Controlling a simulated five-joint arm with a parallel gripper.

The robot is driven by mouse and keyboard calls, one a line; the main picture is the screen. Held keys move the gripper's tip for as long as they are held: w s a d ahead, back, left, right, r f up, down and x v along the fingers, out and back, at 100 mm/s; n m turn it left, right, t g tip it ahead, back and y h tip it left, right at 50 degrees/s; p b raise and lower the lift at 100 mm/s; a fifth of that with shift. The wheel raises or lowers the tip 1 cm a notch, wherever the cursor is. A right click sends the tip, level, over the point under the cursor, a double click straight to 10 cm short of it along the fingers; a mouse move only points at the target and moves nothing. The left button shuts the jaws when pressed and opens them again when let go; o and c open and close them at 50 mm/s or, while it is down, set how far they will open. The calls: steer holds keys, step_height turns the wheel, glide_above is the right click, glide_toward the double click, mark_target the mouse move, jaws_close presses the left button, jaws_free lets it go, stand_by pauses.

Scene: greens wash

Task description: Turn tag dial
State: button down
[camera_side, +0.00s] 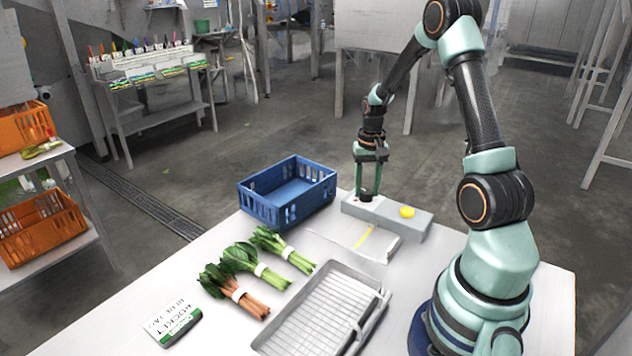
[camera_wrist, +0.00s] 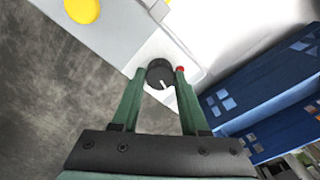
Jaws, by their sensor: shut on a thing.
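The tag dial (camera_wrist: 160,74) is a dark round knob with a white pointer mark. It sits on the end of a grey tag box (camera_side: 385,215), which has a yellow button (camera_side: 407,212) on top. My gripper (camera_wrist: 155,80) points down over the dial with one green finger on each side of it, shut on the dial. A small red spot (camera_wrist: 181,69) shows beside the right fingertip in the wrist view.
An empty blue crate (camera_side: 262,208) stands left of the box. Several bunches of greens (camera_side: 240,258) lie on the table, with a wire-rack tray (camera_side: 372,335) to their right. A rocket label card (camera_side: 172,325) lies at the front left.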

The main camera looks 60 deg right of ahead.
mark_target(367, 191)
steer(key=shift+n, duration=1.6)
steer(key=shift+c, duration=2.1)
jaws_free()
steer(key=shift+r, duration=0.1)
step_height(367, 191, up, 12)
